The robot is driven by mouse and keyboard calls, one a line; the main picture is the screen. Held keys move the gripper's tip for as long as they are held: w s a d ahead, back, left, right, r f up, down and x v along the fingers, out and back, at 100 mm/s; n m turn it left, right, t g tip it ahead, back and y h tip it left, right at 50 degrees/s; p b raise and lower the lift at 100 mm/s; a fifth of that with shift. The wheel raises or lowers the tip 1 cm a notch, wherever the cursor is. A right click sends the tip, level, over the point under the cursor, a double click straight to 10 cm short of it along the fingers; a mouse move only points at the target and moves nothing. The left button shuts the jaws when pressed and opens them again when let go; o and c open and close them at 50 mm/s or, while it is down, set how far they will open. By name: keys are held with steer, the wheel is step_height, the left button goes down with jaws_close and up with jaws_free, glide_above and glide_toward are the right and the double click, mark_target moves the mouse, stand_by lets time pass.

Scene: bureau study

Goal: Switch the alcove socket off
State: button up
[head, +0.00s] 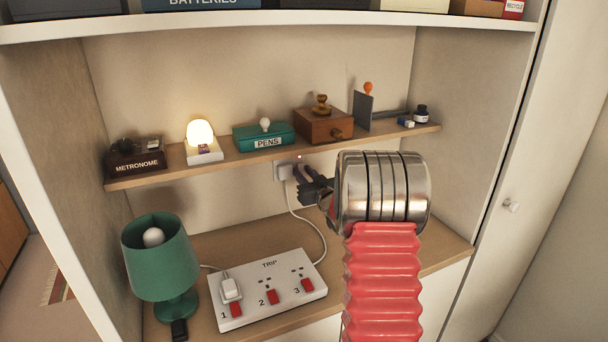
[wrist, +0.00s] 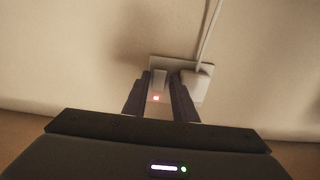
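The alcove socket (head: 283,171) is a white plate on the alcove's back wall, just under the wooden shelf. My gripper (head: 303,178) is in front of its right part and hides some of it. In the wrist view the socket (wrist: 181,64) has a white rocker switch (wrist: 160,78), a small red light (wrist: 156,98) that is lit, and a white plug (wrist: 197,86) with a cord. My gripper (wrist: 157,91) is open and empty, its dark fingers on either side of the switch. I cannot tell whether they touch the plate.
The shelf (head: 225,166) above holds a lit lamp (head: 200,136), a pens tin (head: 264,137) and a wooden box (head: 322,124). Below are a white power strip (head: 268,290) and an unlit green lamp (head: 160,257). The plug's white cord (head: 315,232) hangs to the counter.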

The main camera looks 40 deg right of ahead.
steer(key=shift+c, duration=0.4)
jaws_close()
steer(key=shift+r, duration=0.1)
steer(key=shift+r+g, duration=0.15)
steer(key=shift+g, duration=0.75)
steer(key=shift+o, duration=0.4)
jaws_free()
